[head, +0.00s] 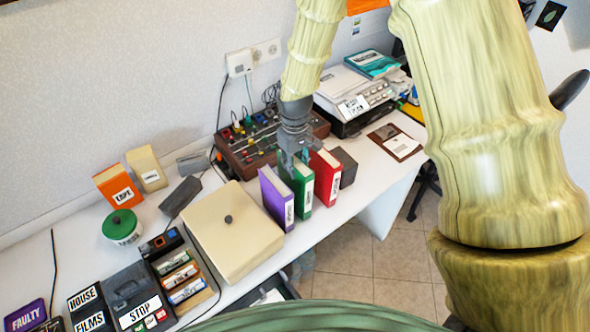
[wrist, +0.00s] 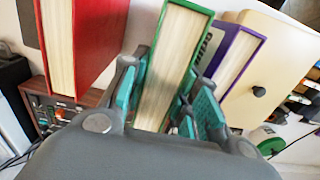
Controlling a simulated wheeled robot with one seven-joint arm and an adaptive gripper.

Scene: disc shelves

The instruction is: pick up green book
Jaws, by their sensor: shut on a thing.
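The green book (head: 302,186) stands upright on the white desk, between a purple book (head: 275,199) on its left and a red book (head: 327,178) on its right. My gripper (head: 291,158) reaches down onto it from above. In the wrist view the green book (wrist: 172,70) lies between the teal pads of my gripper (wrist: 168,103), which is shut on it. The red book (wrist: 80,45) is left of the fingers and the purple book (wrist: 233,52) right of them, close by. I cannot tell whether the green book's base touches the desk.
A cream box (head: 232,232) with a dark knob stands left of the purple book. A control panel with coloured knobs (head: 262,140) is behind the books, and a dark box (head: 345,167) is right of the red book. The desk's front edge is close to the books.

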